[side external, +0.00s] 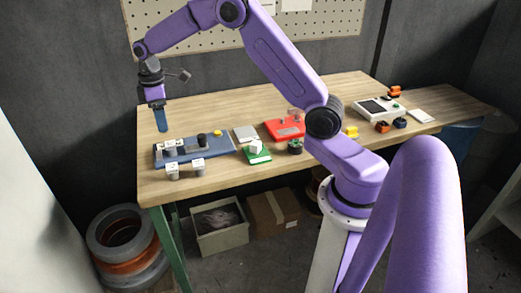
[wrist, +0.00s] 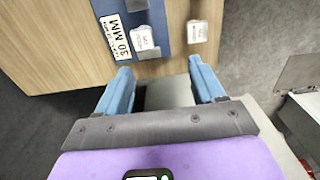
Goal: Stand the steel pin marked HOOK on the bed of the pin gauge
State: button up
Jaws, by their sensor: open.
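A long blue fixture that looks like the pin gauge (side external: 222,148) lies at the left end of the table. In the wrist view its blue bed (wrist: 179,20) carries a white "30 MM" label. Two small pale labelled pieces, a left one (side external: 172,171) and a right one (side external: 198,167), stand at its near edge. My gripper (side external: 161,127) hangs above the table's left end. Its blue fingers (wrist: 162,82) are apart with nothing between them.
A grey block (side external: 245,133), a green base with a white piece (side external: 257,152) and a red device (side external: 285,129) stand right of the fixture. A white console (side external: 378,108) is farther right. The table's front left edge (side external: 150,203) is bare.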

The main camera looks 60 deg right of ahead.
jog(key=s+a+r+n, duration=0.1)
jog(key=s+a+r, duration=0.2)
jog(key=s+a, duration=0.45)
jog(key=s+a+r+n, duration=0.15)
jog(key=s+a, duration=0.25)
jog(key=s, duration=0.6)
jog(key=s+d, duration=0.1)
jog(key=s, duration=1)
jog(key=s+d, duration=0.2)
jog(key=s, duration=0.9)
jog(key=shift+s+d+f+n, duration=0.15)
jog(key=shift+d+f+n, duration=0.15)
jog(key=shift+n, duration=0.15)
